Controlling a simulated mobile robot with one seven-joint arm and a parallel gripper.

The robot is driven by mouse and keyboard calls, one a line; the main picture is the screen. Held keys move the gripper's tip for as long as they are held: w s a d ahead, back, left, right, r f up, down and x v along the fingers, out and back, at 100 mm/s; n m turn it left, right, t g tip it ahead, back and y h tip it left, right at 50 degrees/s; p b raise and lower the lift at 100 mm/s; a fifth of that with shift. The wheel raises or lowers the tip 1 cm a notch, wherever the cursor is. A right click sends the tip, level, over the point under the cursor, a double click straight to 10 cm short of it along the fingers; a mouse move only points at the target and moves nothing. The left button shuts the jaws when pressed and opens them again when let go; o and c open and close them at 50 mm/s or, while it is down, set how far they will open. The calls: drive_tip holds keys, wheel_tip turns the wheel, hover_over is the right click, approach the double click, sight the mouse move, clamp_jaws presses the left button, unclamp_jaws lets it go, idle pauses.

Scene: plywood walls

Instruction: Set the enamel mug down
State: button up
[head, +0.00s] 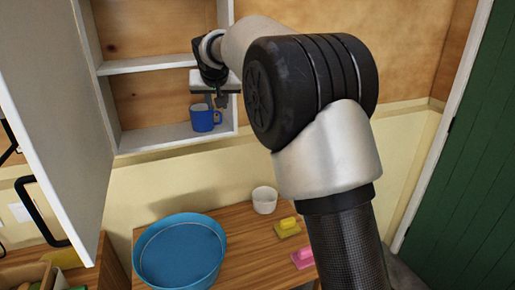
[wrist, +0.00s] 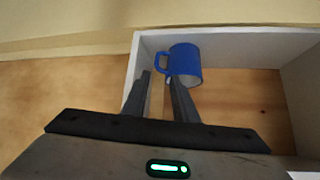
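The blue enamel mug (head: 203,118) stands upright on the bottom board of the open wall cabinet (head: 163,137), its handle to the right in the head view. My gripper (head: 218,100) is just above and beside it, at the handle side. In the wrist view the mug (wrist: 187,63) is beyond the fingertips, its handle near the gap of my gripper (wrist: 157,76). The two fingers are apart, with bare wood showing between them. I cannot tell whether a finger touches the mug or handle.
The white cabinet door (head: 62,120) hangs open at left. A middle shelf (head: 150,63) lies above the mug's compartment. Below, a wooden counter (head: 240,232) carries a blue basin (head: 180,252), a white cup (head: 264,200), and yellow (head: 287,227) and pink (head: 303,257) blocks.

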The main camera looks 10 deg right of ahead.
drive_tip(key=s+d+r+g, duration=0.15)
drive_tip(key=s+d, duration=0.45)
drive_tip(key=s, duration=0.6)
drive_tip(key=s+d+r, duration=0.2)
drive_tip(key=s+d, duration=0.5)
drive_tip(key=s, duration=0.5)
drive_tip(key=s+d+f+g, duration=0.1)
drive_tip(key=s+f, duration=0.4)
drive_tip(key=s, duration=0.6)
drive_tip(key=s+d+f+g, duration=0.1)
drive_tip(key=s+f, duration=0.4)
drive_tip(key=s, duration=0.6)
drive_tip(key=shift+d+f, duration=0.2)
drive_tip(key=shift+d, duration=0.5)
